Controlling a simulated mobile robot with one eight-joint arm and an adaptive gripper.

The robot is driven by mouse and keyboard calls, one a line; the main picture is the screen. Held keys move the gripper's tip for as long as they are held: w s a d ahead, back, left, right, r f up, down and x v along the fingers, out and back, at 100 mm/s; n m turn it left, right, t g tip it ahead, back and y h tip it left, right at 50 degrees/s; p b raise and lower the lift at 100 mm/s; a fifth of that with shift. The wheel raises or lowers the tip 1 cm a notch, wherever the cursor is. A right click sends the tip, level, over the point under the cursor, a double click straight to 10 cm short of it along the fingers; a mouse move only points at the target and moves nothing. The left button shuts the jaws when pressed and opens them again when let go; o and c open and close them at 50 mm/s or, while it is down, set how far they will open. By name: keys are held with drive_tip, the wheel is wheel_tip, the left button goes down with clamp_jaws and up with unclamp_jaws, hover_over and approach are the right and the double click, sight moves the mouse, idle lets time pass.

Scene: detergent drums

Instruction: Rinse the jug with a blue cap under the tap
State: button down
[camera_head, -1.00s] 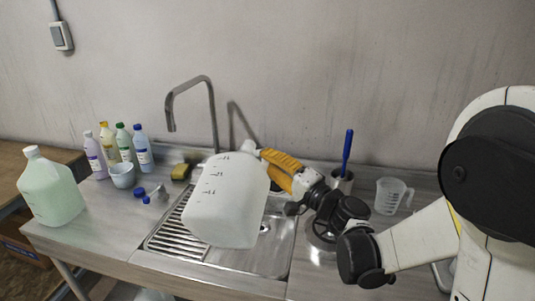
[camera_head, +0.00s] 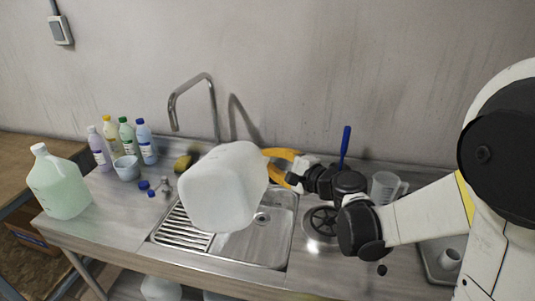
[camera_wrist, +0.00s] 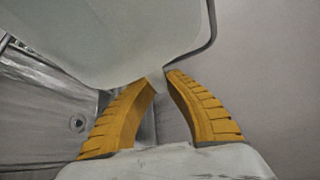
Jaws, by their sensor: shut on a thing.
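My gripper (camera_head: 272,163) is shut on a whitish translucent jug (camera_head: 225,187) and holds it above the sink (camera_head: 275,245). The jug is tilted, with its base facing the head camera. Its neck is hidden, and I see no blue cap on it. In the wrist view the yellow fingers (camera_wrist: 160,82) close together at the jug (camera_wrist: 110,35), whose body fills the top. The tap (camera_head: 207,95) arches up behind the sink, and its spout end is left of the jug. I see no water running from it.
A green-filled jug (camera_head: 58,182) with a white cap stands at the left counter end. Several small bottles (camera_head: 147,143), a light blue cup (camera_head: 127,168), small blue-capped items (camera_head: 148,187) and a yellow sponge (camera_head: 183,163) stand left of the sink. A measuring jug (camera_head: 384,187) is at right.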

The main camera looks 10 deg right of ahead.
drive_tip(key=m+g+p, duration=0.2)
drive_tip(key=p, duration=0.1)
drive_tip(key=shift+r+m+g, duration=0.15)
drive_tip(key=shift+m+g, duration=0.15)
drive_tip(key=shift+m, duration=0.1)
drive_tip(key=shift+m+g+p, duration=0.5)
drive_tip(key=shift+m+g, duration=0.2)
drive_tip(key=shift+g, duration=0.2)
idle(0.3)
drive_tip(key=shift+m+g+p, duration=0.45)
drive_tip(key=shift+m+g, duration=0.35)
idle(2.3)
